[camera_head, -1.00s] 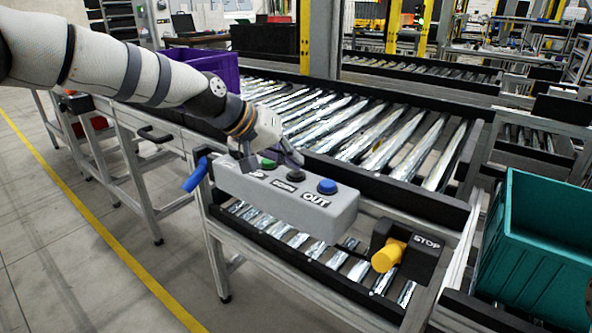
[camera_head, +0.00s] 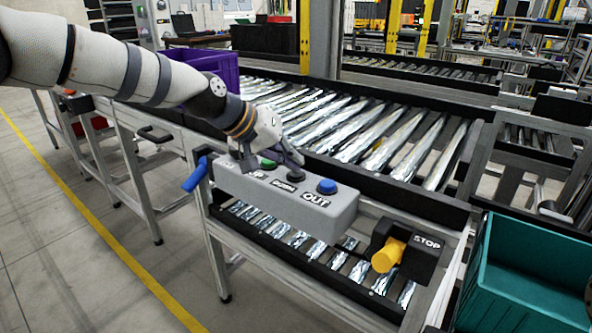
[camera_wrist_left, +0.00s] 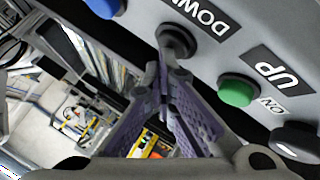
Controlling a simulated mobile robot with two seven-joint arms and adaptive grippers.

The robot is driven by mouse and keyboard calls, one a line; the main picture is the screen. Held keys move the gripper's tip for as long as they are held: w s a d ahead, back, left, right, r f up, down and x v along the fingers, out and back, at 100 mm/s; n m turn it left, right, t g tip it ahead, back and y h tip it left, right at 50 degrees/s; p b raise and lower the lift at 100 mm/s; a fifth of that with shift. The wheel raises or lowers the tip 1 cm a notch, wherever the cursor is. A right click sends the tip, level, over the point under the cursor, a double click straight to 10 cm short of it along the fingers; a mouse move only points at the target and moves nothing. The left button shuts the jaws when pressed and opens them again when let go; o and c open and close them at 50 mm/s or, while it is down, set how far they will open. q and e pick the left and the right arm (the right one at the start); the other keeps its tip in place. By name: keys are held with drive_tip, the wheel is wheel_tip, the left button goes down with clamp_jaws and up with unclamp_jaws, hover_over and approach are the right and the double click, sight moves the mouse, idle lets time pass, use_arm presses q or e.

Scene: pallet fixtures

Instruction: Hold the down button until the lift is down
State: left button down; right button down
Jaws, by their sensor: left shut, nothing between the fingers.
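The grey control box (camera_head: 325,212) has labelled buttons along its top. The dark down button (camera_wrist_left: 176,40) sits beside the DOWN label in the left wrist view; in the head view it is partly hidden by my fingers. My left gripper (camera_wrist_left: 164,60) is shut and empty, with its fingertips at the down button, apparently touching it. It also shows above the box in the head view (camera_head: 291,168). The green up button (camera_wrist_left: 238,91) is beside it. The lift's teal crate (camera_head: 520,285) sits low at the right. My right gripper is not in view.
A blue OUT button (camera_head: 327,186) is at the box's right end. A yellow stop button (camera_head: 388,254) sticks out at the front right. Roller conveyors (camera_head: 350,130) lie behind the box. A purple crate (camera_head: 205,68) stands at the back left.

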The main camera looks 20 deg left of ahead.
use_arm(q)
drive_tip(key=shift+r, duration=0.95)
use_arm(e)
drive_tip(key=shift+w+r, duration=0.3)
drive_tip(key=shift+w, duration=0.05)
